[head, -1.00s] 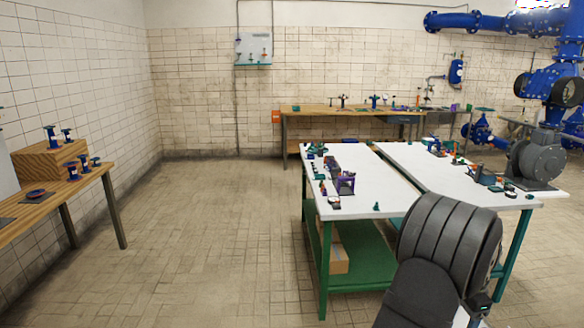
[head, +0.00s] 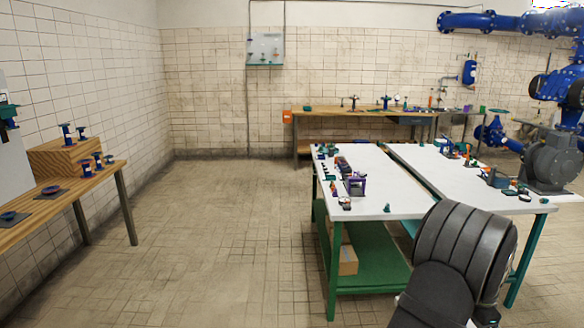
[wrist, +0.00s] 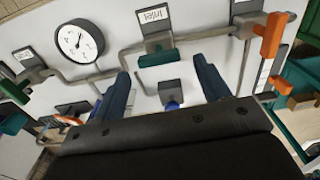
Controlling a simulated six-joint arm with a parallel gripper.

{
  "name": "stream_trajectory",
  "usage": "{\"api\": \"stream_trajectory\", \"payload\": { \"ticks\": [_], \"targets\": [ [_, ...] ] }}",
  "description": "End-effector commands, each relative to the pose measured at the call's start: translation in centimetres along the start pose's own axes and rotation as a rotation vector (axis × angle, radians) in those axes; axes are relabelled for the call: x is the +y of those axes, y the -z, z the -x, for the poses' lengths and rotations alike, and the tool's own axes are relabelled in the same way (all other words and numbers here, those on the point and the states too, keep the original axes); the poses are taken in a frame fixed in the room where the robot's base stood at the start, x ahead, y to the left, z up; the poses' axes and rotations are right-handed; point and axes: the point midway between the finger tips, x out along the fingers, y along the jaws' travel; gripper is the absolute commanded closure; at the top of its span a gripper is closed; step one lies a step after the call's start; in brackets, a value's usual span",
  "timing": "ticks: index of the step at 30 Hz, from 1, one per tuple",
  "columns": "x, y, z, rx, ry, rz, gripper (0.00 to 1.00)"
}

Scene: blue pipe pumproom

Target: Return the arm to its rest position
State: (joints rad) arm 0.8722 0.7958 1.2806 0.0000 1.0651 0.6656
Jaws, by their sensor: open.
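My gripper (wrist: 160,82) shows in the wrist view with its two blue fingers apart and nothing between them. Beyond the fingers is a white panel with grey pipes, a round dial gauge (wrist: 80,41) and a sign reading "Inlet" (wrist: 152,16). A green block (wrist: 158,58) sits below that sign. An orange handle (wrist: 272,36) is at the right. In the head view, part of my dark arm (head: 462,255) shows at the lower right; the gripper itself is not seen there.
Two white-topped tables (head: 378,206) with small parts stand right of centre. A wooden bench (head: 85,185) with blue parts is at the left. A back workbench (head: 350,117) lines the far wall. Blue pipework (head: 480,20) is at the upper right. The tiled floor (head: 230,220) between is clear.

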Motion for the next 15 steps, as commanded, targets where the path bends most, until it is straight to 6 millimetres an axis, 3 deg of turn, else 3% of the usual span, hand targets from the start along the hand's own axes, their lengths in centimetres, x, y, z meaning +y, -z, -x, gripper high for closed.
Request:
{"api": "stream_trajectory", "payload": {
  "ticks": [15],
  "targets": [
    [-0.1, 0.1, 10.4, 0.003, 0.002, 0.001, 0.31]
  ]
}}
